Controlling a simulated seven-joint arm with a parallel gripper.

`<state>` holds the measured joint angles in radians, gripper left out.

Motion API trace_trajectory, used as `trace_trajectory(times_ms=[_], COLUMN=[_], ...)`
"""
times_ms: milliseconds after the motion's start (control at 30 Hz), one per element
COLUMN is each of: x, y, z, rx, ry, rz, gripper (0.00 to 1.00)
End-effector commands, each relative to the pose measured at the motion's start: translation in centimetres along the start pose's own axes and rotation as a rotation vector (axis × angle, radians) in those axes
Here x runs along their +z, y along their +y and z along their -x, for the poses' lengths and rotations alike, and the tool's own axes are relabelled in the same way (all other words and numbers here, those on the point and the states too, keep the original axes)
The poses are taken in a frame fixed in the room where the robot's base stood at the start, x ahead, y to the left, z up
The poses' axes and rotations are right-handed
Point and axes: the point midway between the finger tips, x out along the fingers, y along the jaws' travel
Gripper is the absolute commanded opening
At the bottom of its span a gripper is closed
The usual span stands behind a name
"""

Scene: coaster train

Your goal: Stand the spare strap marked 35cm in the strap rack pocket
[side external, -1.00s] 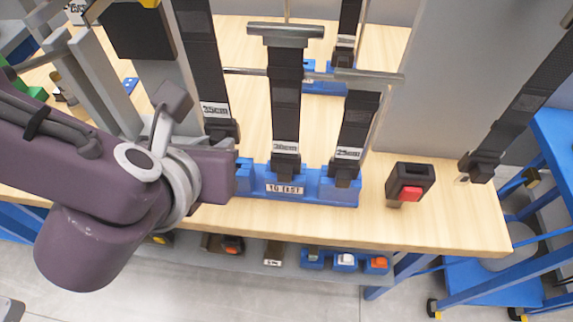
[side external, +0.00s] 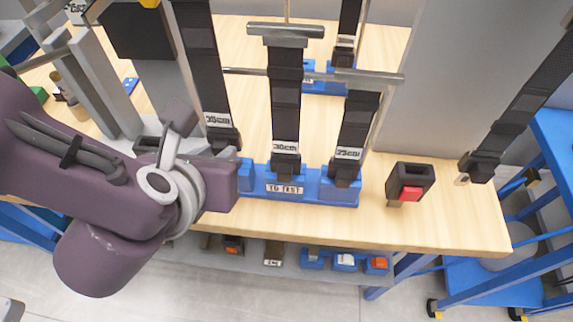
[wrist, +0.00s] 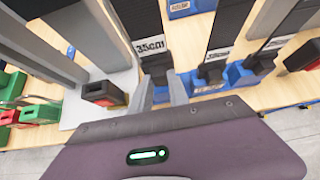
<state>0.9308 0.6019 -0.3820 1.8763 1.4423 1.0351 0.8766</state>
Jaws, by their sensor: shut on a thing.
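The black strap marked 35cm (side external: 205,65) hangs upright in the side view, its white label above a dark buckle end. It also shows in the wrist view (wrist: 141,18). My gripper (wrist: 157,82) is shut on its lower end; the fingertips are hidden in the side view. The blue strap rack (side external: 322,196) marked TO TEST stands just right of the held strap. A 30cm strap (side external: 285,105) and a 25cm strap (side external: 357,120) stand in its middle and right pockets. Its left part (side external: 246,173) shows no strap. The held strap's bottom is partly hidden, so I cannot tell its exact height.
A black buckle with a red button (side external: 410,184) sits right of the rack. Another blue rack (side external: 324,82) with a strap stands behind. A metal crossbar (side external: 286,31) and thin rods stand close around the straps. Another strap (side external: 520,105) slants at the far right.

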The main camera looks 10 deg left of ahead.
Motion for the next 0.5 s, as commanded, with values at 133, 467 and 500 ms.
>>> trace_trajectory(times_ms=[133, 467, 500], x=[-0.27, -0.93, -1.01], y=[-0.02, -0.04, -0.04], z=[-0.21, -0.74, -0.8], rx=[-0.001, -0.001, -0.001], ry=[-0.001, -0.001, -0.001], rz=[-0.001, -0.001, -0.001], gripper=[0.0, 0.0, 0.0])
